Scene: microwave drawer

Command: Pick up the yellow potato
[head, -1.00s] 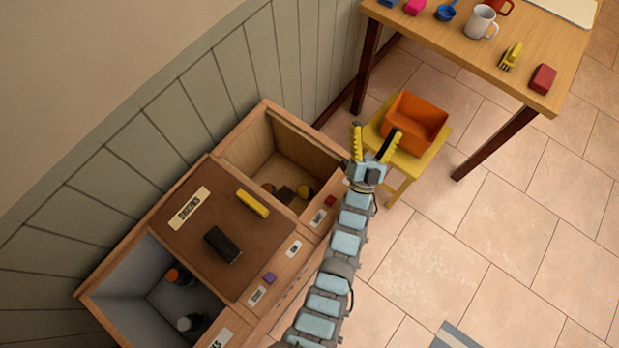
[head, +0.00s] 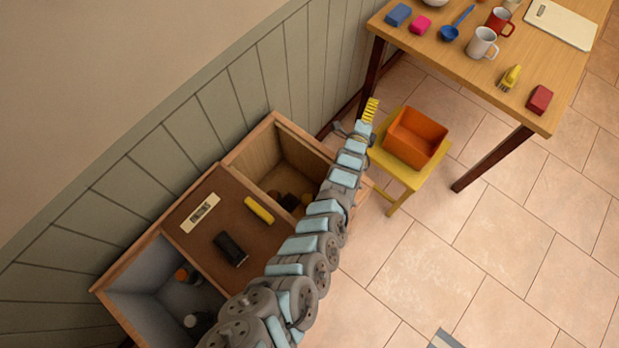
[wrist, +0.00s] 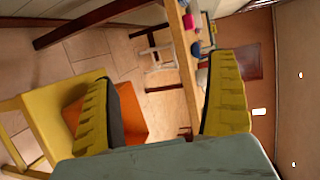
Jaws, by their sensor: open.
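A small rounded yellowish-brown thing (head: 306,199), perhaps the yellow potato, lies at the bottom of the open right compartment of the wooden cabinet (head: 232,165) in the head view. It is partly shaded and close to my arm's outline, so its identity is unsure. My gripper (head: 370,108) is up and to the right of that compartment, near the yellow stool. In the wrist view my gripper (wrist: 165,80) has its two yellow ribbed fingers spread wide with nothing between them. No potato shows in the wrist view.
Darker items (head: 290,202) lie beside it in the compartment. A yellow block (head: 259,210) and a black object (head: 230,249) lie on the cabinet top. An orange bin (head: 414,138) sits on the yellow stool (head: 403,174). A wooden table (head: 480,75) holds mugs and blocks.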

